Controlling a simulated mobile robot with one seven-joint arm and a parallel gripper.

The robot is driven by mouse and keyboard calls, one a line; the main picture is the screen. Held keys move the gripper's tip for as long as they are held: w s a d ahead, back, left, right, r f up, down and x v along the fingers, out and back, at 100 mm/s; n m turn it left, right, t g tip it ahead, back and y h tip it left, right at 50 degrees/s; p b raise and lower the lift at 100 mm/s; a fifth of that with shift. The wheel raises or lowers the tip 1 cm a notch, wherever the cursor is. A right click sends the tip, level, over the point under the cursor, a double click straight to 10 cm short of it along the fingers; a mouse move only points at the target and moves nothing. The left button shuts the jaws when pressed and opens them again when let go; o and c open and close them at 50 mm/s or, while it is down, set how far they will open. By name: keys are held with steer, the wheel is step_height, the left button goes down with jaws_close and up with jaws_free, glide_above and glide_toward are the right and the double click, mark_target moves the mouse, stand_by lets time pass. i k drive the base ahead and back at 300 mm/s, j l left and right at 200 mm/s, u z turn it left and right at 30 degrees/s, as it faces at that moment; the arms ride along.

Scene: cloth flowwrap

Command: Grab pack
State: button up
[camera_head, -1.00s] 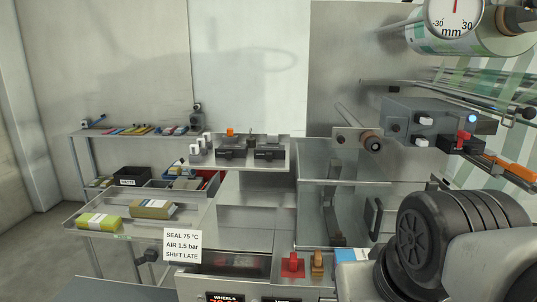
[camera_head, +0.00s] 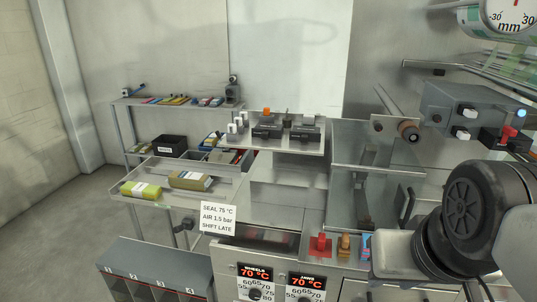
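A yellow-green pack (camera_head: 141,190) with a pale label lies on the metal tray table (camera_head: 165,208) at the left. A tan-brown pack (camera_head: 190,180) with a light label lies beside it, a little to the right. They look apart from each other. I cannot tell from the view which one the task means. My arm's dark, rounded links show at the right edge. My gripper is not in view.
A white card (camera_head: 219,219) hangs at the tray table's right front. Behind stand a black bin (camera_head: 170,146) and a shelf (camera_head: 155,103) with small coloured items. Machine controls (camera_head: 270,283) fill the lower middle. The floor (camera_head: 60,215) at left is clear.

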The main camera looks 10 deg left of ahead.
mark_target(189, 180)
steer(key=j+u, duration=0.15)
steer(key=u, duration=1.3)
steer(key=i+j+u, duration=0.1)
steer(key=j, duration=0.3)
steer(key=i+j+u, duration=0.1)
steer(key=j, duration=0.25)
steer(key=i+j+u, duration=0.1)
steer(key=j, duration=0.25)
steer(key=i+j+u, duration=0.45)
steer(key=i, duration=0.3)
steer(key=i+j+u, duration=0.4)
steer(key=i, duration=1.55)
steer(key=i+l+z, duration=0.1)
steer(key=i+z, duration=0.6)
steer(key=z, duration=0.2)
steer(key=i+j+z, duration=0.1)
steer(key=i+z, duration=0.3)
steer(key=i+l+z, duration=0.15)
steer(key=i+z, duration=1.2)
steer(key=z, duration=0.2)
steer(key=i+z, duration=0.2)
steer(key=z, duration=0.2)
steer(key=i+j+z, duration=0.15)
steer(key=z, duration=0.2)
steer(key=i+j+z, duration=0.15)
steer(key=z, duration=0.25)
steer(key=i, duration=0.1)
